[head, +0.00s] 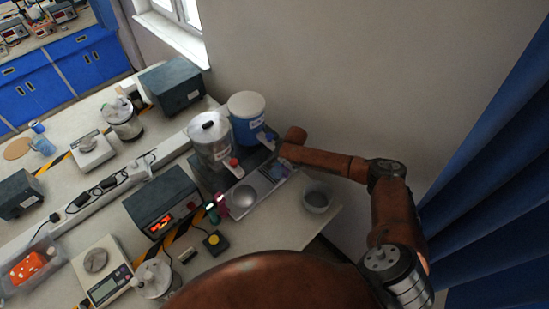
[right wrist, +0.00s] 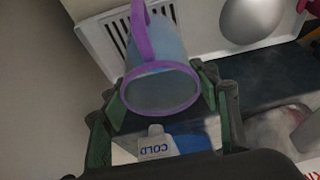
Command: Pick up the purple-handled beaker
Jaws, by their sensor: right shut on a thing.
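The purple-handled beaker (right wrist: 168,50) is a clear bluish vessel with a purple rim and purple handle, seen in the right wrist view with its rim facing the camera. My right gripper (right wrist: 163,92) is shut on it, with a green-padded finger on each side near the rim. The handle points to the top of that view. A white slotted tray (right wrist: 98,32) shows behind the beaker; I cannot tell whether they touch. In the head view my right arm reaches to the dispensers and hides the gripper; the beaker cannot be made out there. My left gripper is not in view.
A grey bowl (head: 316,197) sits near the table's right edge. A silver round object (right wrist: 252,18) is near the beaker. A wall rises behind.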

